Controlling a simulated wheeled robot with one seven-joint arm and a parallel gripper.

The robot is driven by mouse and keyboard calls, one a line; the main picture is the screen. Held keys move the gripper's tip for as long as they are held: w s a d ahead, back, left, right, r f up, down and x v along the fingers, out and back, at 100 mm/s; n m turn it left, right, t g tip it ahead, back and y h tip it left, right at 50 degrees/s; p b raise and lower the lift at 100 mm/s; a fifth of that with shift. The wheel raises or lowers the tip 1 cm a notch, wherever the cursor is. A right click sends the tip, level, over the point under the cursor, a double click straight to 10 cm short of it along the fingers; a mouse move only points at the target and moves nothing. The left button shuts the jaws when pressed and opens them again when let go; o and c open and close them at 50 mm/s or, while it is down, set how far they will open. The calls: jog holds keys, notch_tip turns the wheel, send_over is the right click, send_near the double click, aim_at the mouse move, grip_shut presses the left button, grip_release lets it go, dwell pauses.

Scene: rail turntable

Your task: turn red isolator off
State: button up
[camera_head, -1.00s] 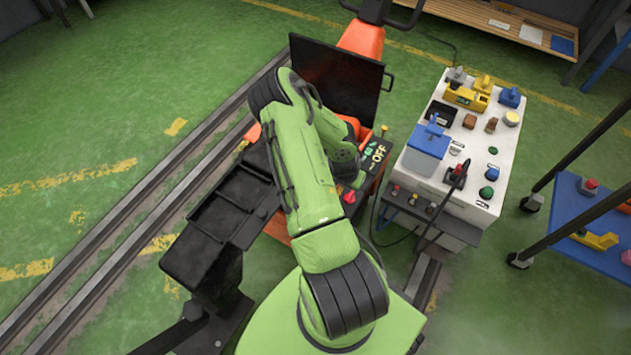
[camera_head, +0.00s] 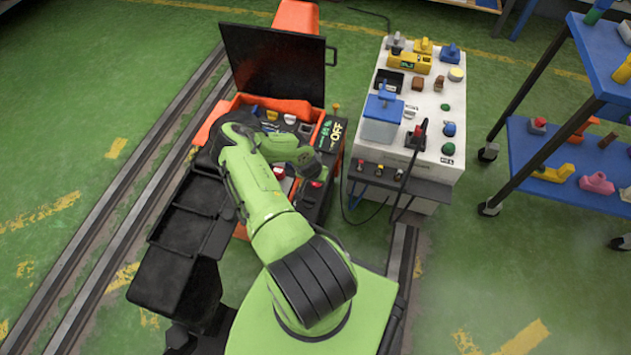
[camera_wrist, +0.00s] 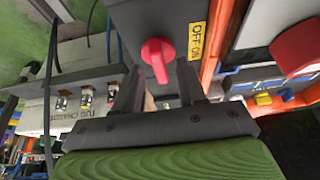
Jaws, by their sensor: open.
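The red isolator (camera_wrist: 157,55) is a red knob on the grey side panel of the orange machine in the wrist view. A yellow plate (camera_wrist: 197,40) marked OFF and ON sits beside it. The knob's tapered end points toward my gripper; I cannot tell which mark it is set to. My gripper (camera_wrist: 160,82) is open, with one finger to each side below the knob. The knob appears in front of the fingertips, not clearly between them. In the head view a red spot (camera_head: 316,184) shows at the panel beside my arm's end, and my fingers are mostly hidden.
The orange machine has a raised black lid (camera_head: 272,65) and black trays (camera_head: 185,215) at left. A white control cabinet (camera_head: 455,110) with a cable stands close on the right. A blue shelf (camera_head: 550,150) is farther right. Another large red part (camera_wrist: 296,45) shows at right in the wrist view.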

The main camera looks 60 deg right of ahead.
jog(key=shift+d+f, duration=0.15)
jog(key=shift+f, duration=0.35)
grip_shut()
